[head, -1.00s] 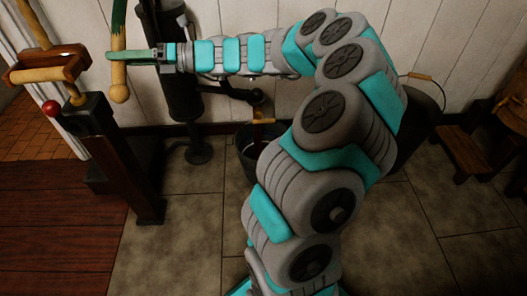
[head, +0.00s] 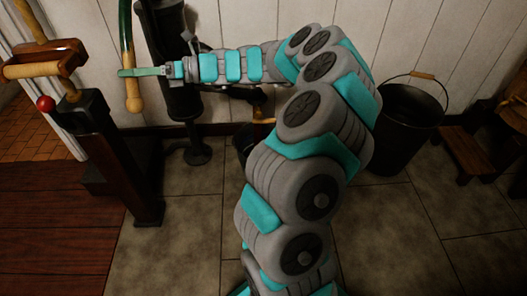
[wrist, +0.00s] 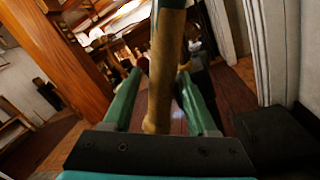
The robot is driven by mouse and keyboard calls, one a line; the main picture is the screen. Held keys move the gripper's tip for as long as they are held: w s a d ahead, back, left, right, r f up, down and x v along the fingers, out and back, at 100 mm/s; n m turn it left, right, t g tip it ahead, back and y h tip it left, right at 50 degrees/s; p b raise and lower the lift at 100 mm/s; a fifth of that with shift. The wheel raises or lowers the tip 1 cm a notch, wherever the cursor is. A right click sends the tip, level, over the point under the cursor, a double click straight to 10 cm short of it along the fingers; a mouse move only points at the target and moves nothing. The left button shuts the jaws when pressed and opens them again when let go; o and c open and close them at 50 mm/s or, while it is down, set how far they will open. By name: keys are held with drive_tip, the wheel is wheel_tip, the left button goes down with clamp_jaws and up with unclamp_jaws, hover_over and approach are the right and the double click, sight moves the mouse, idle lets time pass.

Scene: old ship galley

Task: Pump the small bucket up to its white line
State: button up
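The pump (head: 172,60) is a dark upright column against the back wall. Its curved handle, green above with a light wooden grip (head: 133,98), hangs left of it. In the wrist view, the handle (wrist: 166,60) stands between my two green fingers.
A larger dark bucket (head: 402,130) with a wire handle stands at the right, near a low wooden stool (head: 467,150). A dark wooden post (head: 122,155) with a red knob (head: 45,104) stands close at the left. The tiled floor in front is clear.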

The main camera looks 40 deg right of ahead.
drive_tip(key=o, duration=0.4)
drive_tip(key=p+v, duration=0.5)
drive_tip(key=v, duration=0.6)
drive_tip(key=shift+w+p, duration=0.1)
drive_tip(key=shift+p, duration=0.2)
idle(0.4)
